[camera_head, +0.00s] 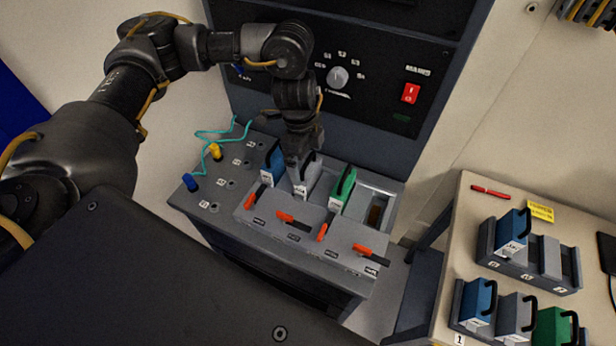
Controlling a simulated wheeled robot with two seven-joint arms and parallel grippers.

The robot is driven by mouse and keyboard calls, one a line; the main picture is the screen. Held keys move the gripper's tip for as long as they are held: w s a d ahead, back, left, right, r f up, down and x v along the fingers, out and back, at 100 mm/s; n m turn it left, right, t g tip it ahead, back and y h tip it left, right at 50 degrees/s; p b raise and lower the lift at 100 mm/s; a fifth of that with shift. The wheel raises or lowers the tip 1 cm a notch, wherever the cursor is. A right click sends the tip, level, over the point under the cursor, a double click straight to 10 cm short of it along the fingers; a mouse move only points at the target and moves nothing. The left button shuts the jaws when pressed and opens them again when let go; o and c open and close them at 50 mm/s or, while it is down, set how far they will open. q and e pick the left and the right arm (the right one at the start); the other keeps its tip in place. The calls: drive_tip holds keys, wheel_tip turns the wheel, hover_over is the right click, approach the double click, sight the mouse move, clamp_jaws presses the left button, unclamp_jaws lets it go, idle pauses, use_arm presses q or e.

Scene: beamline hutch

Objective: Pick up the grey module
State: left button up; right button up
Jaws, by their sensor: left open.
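A grey module (306,182) with a dark handle stands upright in the rack (290,221) on the grey bench unit, between a blue module (272,166) and a green module (343,190). My left gripper (301,158) points down at the top of this grey module, its fingers open about the handle. The gripper hides part of the handle, and I cannot tell whether the fingers touch it. A second grey module (513,317) sits in the lower holder on the side table at the right. My right gripper is not in view.
Red-orange levers (291,220) line the rack front; its rightmost slot (375,212) is empty. A teal cable and blue and yellow plugs (192,182) lie left. A panel with a knob (338,77) and red switch (410,92) rises behind. The side table (470,213) holds more modules.

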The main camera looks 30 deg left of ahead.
sight(309, 170)
use_arm(q)
drive_tip(key=shift+s+f, duration=0.15)
drive_tip(key=shift+f, duration=0.05)
drive_tip(key=shift+d+f+p, duration=0.2)
drive_tip(key=shift+f+p, duration=0.05)
drive_tip(key=shift+f, duration=0.95)
drive_tip(key=shift+d+f+p, duration=0.15)
drive_tip(key=shift+f+p, duration=0.1)
drive_tip(key=shift+f, duration=0.9)
drive_tip(key=shift+c, duration=0.4)
drive_tip(key=shift+r, duration=0.1)
drive_tip(key=c, duration=0.7)
